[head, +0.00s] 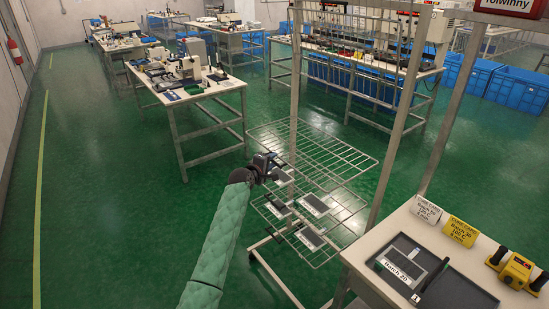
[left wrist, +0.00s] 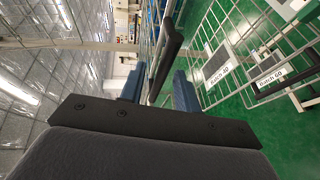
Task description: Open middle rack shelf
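The wire rack (head: 295,75) stands mid-picture in the head view, with an upper wire shelf (head: 325,160) and lower wire shelving (head: 345,205). Dark keypads with white labels lie on the lower shelving, one of them here (head: 313,205). My left gripper (head: 268,163) is at the near left edge of the upper shelf. In the left wrist view its two blue fingers (left wrist: 158,84) are apart, with a dark bar-like handle (left wrist: 167,58) between them. Gaps show beside the bar, and I cannot tell whether it is touched. My right gripper is out of view.
A table (head: 385,238) at right holds a dark tray (head: 462,292) with a labelled keypad, white and yellow cards (head: 461,231) and a yellow device (head: 517,270). A workbench (head: 205,93) stands behind left. Green floor (head: 110,190) is clear at left.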

